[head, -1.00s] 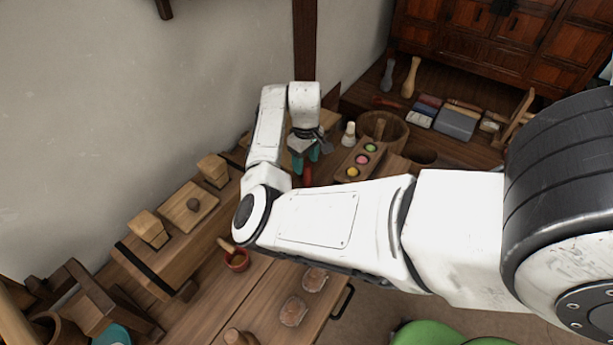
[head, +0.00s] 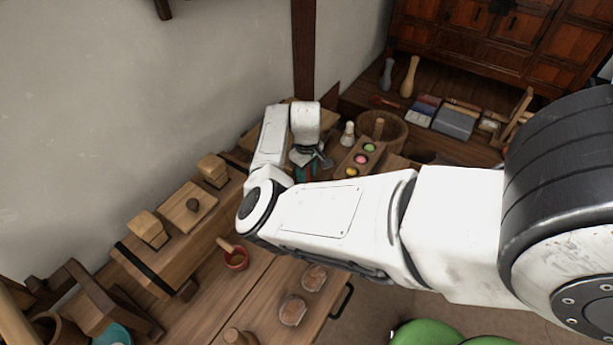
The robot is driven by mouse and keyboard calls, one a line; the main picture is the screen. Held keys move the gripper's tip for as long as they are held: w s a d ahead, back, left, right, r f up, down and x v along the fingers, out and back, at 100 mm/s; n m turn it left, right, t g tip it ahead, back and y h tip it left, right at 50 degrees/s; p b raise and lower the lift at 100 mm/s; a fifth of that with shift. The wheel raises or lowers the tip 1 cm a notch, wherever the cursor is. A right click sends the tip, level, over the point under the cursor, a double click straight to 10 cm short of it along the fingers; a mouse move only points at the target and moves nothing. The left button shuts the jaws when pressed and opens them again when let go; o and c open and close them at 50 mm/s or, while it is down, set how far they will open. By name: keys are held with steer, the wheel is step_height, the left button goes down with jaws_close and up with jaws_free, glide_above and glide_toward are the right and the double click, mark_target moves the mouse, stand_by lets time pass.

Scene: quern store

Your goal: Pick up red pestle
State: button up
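A small patch of red, likely the red pestle (head: 299,173), shows at the fingers. Most of it is hidden by my gripper and forearm. I cannot tell whether the fingers are open or closed around it.
A tray of coloured balls (head: 345,183), a pale bottle (head: 348,134) and a wooden tub (head: 396,131) stand right of my gripper. Wooden boxes (head: 188,209) line the wall.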

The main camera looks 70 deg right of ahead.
jaws_close()
